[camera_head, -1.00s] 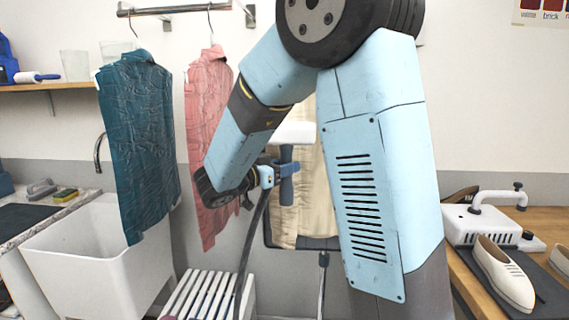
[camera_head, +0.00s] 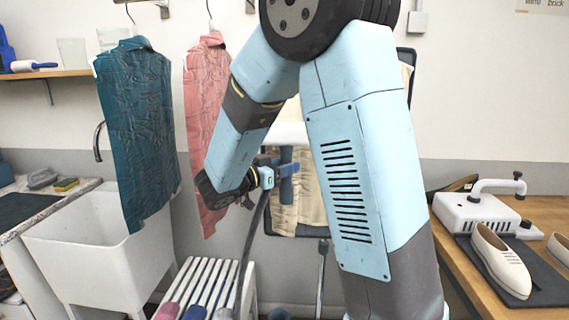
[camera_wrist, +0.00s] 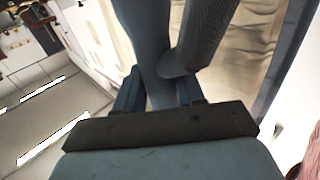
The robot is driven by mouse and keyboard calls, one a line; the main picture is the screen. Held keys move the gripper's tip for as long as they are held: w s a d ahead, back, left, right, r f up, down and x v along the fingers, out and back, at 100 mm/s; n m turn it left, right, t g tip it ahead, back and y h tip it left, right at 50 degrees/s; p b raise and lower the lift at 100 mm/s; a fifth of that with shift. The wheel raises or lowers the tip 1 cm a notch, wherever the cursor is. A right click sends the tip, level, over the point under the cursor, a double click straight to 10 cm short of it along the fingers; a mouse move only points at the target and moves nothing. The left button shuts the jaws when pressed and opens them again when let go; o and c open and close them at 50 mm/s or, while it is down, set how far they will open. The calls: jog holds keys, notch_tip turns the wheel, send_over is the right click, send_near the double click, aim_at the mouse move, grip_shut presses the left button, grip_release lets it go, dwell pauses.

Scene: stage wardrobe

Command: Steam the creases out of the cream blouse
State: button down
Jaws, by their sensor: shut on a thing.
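The cream blouse (camera_head: 311,200) hangs in front of a dark-edged board behind my arm. My arm hides much of it, and creases show in it in the wrist view (camera_wrist: 235,45). My gripper (camera_head: 275,178) is shut on the blue-grey handle of the steamer (camera_head: 287,188), whose white head (camera_head: 292,133) is up in front of the blouse. In the wrist view my gripper (camera_wrist: 160,92) has its two fingers on either side of the handle (camera_wrist: 148,45). I cannot tell whether the head touches the cloth. A dark hose (camera_head: 250,240) hangs down below my gripper.
A teal shirt (camera_head: 138,140) and a pink shirt (camera_head: 207,110) hang creased at the left. Below are a white sink (camera_head: 95,255) and a slatted white rack (camera_head: 205,285). At right, a wooden bench (camera_head: 455,225) holds a white device (camera_head: 475,212) and pale shoes (camera_head: 500,262).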

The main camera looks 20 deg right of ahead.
aim_at(281, 191)
jog(key=shift+f, duration=0.95)
jog(key=shift+f, duration=0.15)
jog(key=shift+f, duration=2.4)
jog(key=shift+f, duration=0.1)
jog(key=shift+f, duration=2.45)
jog(key=shift+f, duration=2.6)
jog(key=shift+f, duration=0.1)
jog(key=shift+f, duration=2.4)
